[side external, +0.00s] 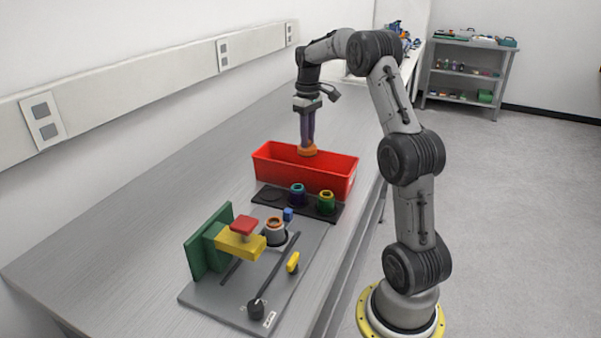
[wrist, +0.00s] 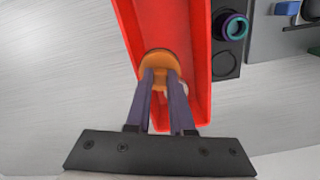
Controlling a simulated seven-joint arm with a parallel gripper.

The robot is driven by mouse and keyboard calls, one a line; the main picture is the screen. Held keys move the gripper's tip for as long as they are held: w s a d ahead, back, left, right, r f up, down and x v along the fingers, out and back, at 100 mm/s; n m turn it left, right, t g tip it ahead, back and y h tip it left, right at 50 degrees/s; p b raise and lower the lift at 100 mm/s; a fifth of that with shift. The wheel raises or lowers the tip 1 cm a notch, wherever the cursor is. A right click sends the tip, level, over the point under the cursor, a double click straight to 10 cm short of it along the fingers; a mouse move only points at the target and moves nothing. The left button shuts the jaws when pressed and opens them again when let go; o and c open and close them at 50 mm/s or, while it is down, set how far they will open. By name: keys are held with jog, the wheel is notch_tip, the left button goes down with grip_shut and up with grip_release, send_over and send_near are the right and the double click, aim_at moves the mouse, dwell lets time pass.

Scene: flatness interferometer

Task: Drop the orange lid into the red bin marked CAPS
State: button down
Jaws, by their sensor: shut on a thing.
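The orange lid (side external: 308,151) is held between the fingertips of my gripper (side external: 308,143). In the wrist view the lid (wrist: 158,68) shows just past the two purple-grey fingers (wrist: 160,80), which are shut on it. The red bin (side external: 330,179) stands on the bench, and the lid is over its opening. In the wrist view the bin (wrist: 204,100) lies beneath the lid, its walls on both sides. I cannot tell exactly how high the lid is over the bin floor. No CAPS marking is readable in these views.
A black holder (side external: 325,213) in front of the bin carries a purple-teal ring piece (side external: 297,195) and a yellow-green one (side external: 326,202). The bench left of the bin is clear.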

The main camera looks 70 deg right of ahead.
jog(key=shift+f, duration=0.6)
jog(key=c, duration=0.7)
grip_release()
jog(key=shift+r, duration=0.15)
notch_tip(320, 180, up, 14)
jog(key=shift+f, duration=0.2)
